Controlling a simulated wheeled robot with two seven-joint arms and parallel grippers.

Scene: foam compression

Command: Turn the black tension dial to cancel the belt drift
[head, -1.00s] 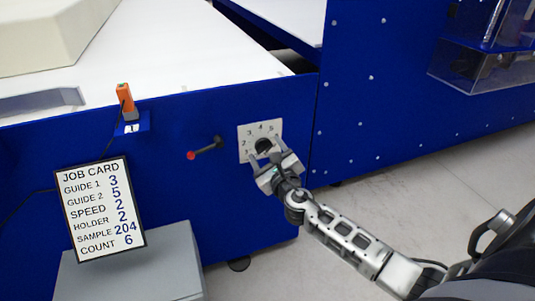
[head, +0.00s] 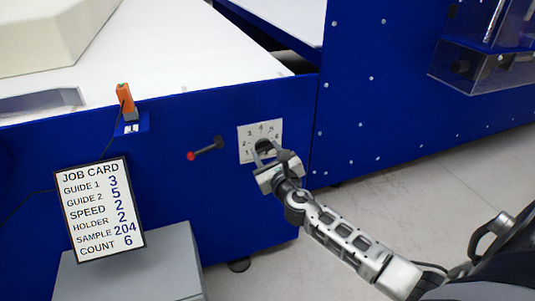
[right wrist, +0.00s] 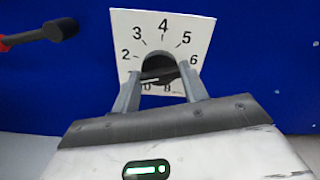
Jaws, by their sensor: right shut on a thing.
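The black tension dial (right wrist: 160,68) sits on a white numbered plate (right wrist: 188,28) on the blue machine front. In the right wrist view its pale pointer line lies at the lower left, between 0 and 1 as far as I can tell. My right gripper (right wrist: 160,92) is shut on the dial, one finger on each side. The fingers hide part of the lower numbers. In the head view the plate (head: 246,133) shows above my right gripper (head: 270,158), which covers much of the dial. My left gripper is not in view.
An orange device (head: 125,98) is on the machine edge by the white belt (head: 170,60).

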